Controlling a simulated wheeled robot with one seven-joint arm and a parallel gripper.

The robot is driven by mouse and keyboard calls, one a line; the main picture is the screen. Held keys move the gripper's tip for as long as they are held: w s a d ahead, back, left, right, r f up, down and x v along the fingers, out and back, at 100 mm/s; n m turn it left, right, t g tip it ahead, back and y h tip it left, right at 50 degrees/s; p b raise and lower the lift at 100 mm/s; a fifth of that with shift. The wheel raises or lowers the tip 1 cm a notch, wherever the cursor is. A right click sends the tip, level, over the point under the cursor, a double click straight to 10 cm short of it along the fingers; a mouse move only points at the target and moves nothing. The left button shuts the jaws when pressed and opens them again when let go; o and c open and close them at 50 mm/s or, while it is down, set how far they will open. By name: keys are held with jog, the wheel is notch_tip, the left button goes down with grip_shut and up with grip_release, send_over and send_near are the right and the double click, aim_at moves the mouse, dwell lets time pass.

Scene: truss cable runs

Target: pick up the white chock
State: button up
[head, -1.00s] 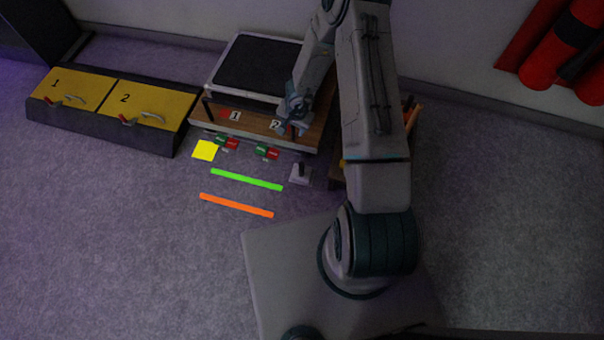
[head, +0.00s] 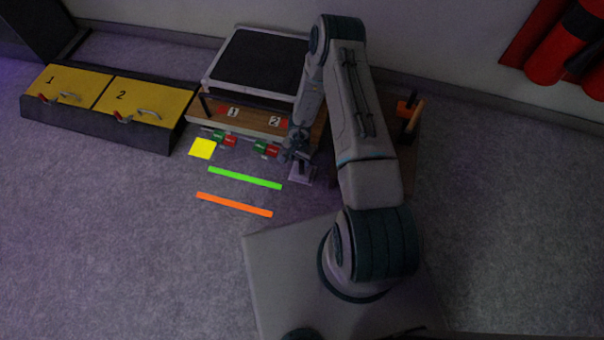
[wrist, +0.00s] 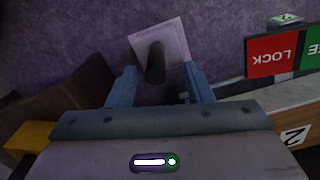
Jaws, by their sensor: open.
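The white chock (head: 303,174) is a pale square block with a dark upright post, standing on the floor in front of the wooden bench's right end. In the wrist view the chock (wrist: 173,37) lies just beyond my fingertips, its dark post in line with the gap between them. My gripper (wrist: 160,80) is open and empty, with a blue finger on each side. In the head view my gripper (head: 298,156) is close to the chock and partly overlaps it, so whether they touch cannot be told there.
The wooden bench (head: 255,122) with signs 1 and 2 stands behind; red and green LOCK tags (wrist: 272,55) hang along its front edge. Green (head: 245,178) and orange (head: 234,204) strips and a yellow square (head: 203,149) lie on the floor left of the chock.

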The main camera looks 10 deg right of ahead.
jog(key=b, duration=0.3)
send_over(300, 174)
jog(key=w, duration=0.1)
jog(key=f, duration=0.5)
jog(key=shift+d, duration=0.4)
grip_shut()
